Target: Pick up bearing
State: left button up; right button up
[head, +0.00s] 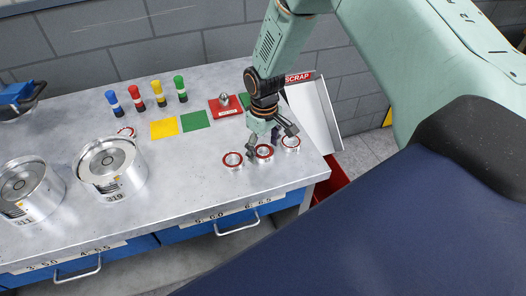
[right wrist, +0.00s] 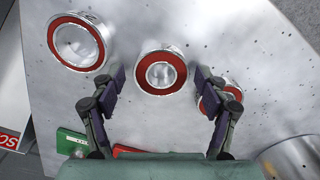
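Three bearings with red faces and silver rims lie in a row on the metal bench near its right end. The middle bearing (head: 264,153) lies just below my right gripper (head: 265,138). In the right wrist view the same bearing (right wrist: 160,71) sits between and just ahead of the open fingers (right wrist: 158,78), with nothing held. The left bearing (head: 233,160) and the right bearing (head: 290,143) lie on either side. In the wrist view one neighbour (right wrist: 77,43) is clear at upper left; the other (right wrist: 212,99) is partly hidden by a finger. My left gripper is not in view.
Two metal cylinders (head: 110,170) (head: 27,190) stand on the bench at left. A scrap chute (head: 315,115) is at the right edge.

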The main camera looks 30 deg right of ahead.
jog(key=shift+w, duration=0.15)
jog(key=c, duration=0.3)
jog(key=shift+s+a+r, duration=0.1)
jog(key=shift+s, duration=0.2)
jog(key=c, duration=0.6)
jog(key=shift+w, duration=0.3)
jog(key=shift+c, duration=1.1)
